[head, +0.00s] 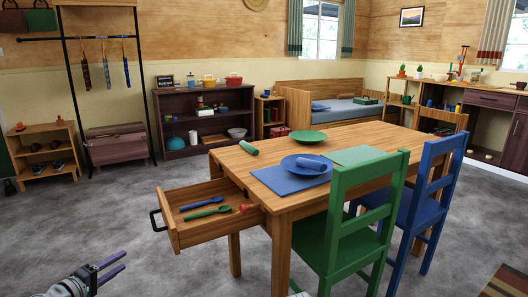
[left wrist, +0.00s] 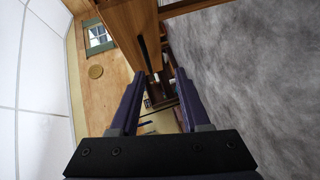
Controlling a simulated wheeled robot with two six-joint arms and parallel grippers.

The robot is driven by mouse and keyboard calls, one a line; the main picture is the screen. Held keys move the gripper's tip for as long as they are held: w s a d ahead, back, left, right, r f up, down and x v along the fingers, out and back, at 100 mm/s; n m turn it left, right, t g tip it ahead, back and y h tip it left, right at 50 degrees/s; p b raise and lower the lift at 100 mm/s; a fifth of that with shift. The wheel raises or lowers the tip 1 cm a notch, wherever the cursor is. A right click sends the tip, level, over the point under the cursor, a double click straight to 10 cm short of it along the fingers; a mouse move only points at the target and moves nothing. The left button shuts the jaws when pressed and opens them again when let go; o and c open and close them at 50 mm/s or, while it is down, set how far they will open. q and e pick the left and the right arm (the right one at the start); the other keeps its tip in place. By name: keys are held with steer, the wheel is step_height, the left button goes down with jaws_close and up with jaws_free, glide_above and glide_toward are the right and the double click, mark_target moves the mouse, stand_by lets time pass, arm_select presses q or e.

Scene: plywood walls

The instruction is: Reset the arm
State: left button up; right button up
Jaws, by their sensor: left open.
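My left gripper (head: 121,264) is at the lower left of the head view, above the grey floor and in front of the pulled-out drawer. Its two dark purple fingers point right and are apart. In the left wrist view the same fingers (left wrist: 160,78) stand open with nothing between them. The wooden table (head: 345,133) stands to the right of the gripper, with its drawer (head: 208,234) open toward the left. The drawer holds a blue utensil, a green spoon (head: 208,211) and a red item. My right gripper is not in view.
A green chair (head: 347,224) and a blue chair (head: 434,188) stand at the table's near side. A blue plate (head: 291,163) and a green plate (head: 303,136) are on the tabletop. The floor (head: 100,225) left of the drawer is clear.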

arm_select(q)
steer(key=d+f+m+g+h+p, duration=0.15)
steer(key=d+f+m+g, duration=0.25)
steer(key=d, duration=0.8)
steer(key=d+f+m+g+h+p, duration=0.15)
steer(key=d+f+m+g, duration=0.25)
steer(key=d, duration=0.9)
steer(key=s+d+f+m+g+y+p, duration=0.35)
steer(key=s+d+m+g+y, duration=0.45)
steer(key=s+d, duration=0.65)
step_height(320, 180, up, 38)
steer(key=w+d+m+p, duration=0.1)
steer(key=p, duration=3.6)
steer(key=shift+w+d+f+t, duration=0.25)
steer(key=shift+w+t, duration=0.1)
steer(key=shift+t, duration=0.05)
